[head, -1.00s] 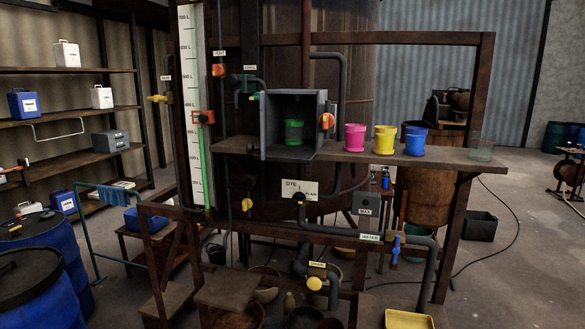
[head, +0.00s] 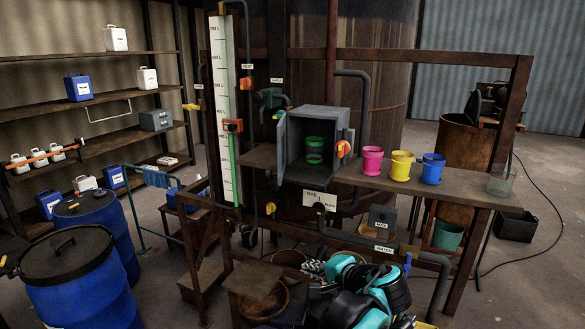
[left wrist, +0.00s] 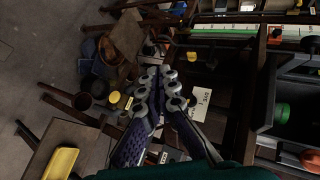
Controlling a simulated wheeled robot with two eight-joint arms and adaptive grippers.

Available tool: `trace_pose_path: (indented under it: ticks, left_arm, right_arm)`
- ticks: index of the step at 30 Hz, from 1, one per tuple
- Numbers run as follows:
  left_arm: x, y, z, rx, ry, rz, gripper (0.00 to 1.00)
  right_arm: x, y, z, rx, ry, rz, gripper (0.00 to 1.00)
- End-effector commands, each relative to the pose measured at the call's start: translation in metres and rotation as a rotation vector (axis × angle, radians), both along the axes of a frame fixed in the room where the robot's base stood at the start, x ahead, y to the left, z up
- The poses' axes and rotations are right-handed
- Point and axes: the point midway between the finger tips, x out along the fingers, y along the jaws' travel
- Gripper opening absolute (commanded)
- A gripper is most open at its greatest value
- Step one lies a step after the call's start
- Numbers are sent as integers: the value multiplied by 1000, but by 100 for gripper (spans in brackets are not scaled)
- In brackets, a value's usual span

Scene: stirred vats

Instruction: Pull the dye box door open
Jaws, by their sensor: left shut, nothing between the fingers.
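The grey dye box (head: 333,130) stands on the wooden shelf, its front open to view. A green cup (head: 314,145) shows inside it. A thin grey panel (head: 281,145), which looks like its door, stands out at the left edge. The box also shows at the right of the left wrist view (left wrist: 268,103). My left gripper (head: 311,267) is low in front of the shelf, below the box and apart from it. Its fingers are together and empty in the left wrist view (left wrist: 162,76). My right gripper is not in view.
Pink (head: 372,160), yellow (head: 401,166) and blue (head: 432,169) cups and a clear beaker (head: 500,180) stand on the shelf right of the box. A pipe (head: 350,239) runs below. Blue drums (head: 80,300) stand at the left.

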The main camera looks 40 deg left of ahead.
Motion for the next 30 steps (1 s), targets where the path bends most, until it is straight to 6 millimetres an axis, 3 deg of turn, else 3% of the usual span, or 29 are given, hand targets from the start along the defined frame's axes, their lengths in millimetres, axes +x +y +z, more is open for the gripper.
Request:
trace_pose_path:
  ticks: [1,3,6,9,13,17,30]
  left_arm:
    - [21,0,51,98,0,15,0]
    - [40,0,93,227,-6,44,0]
    - [60,-5,137,369,-23,80,0]
    - [72,-12,162,460,-40,104,0]
    - [77,-13,173,509,-49,121,0]
    - [79,-1,173,513,-50,124,0]
    - [100,86,173,510,-49,124,0]
  right_arm:
    - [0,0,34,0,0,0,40]
    - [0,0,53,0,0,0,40]
    - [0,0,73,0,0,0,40]
    - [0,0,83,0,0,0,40]
    - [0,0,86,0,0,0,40]
    - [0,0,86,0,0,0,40]
    - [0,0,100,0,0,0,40]
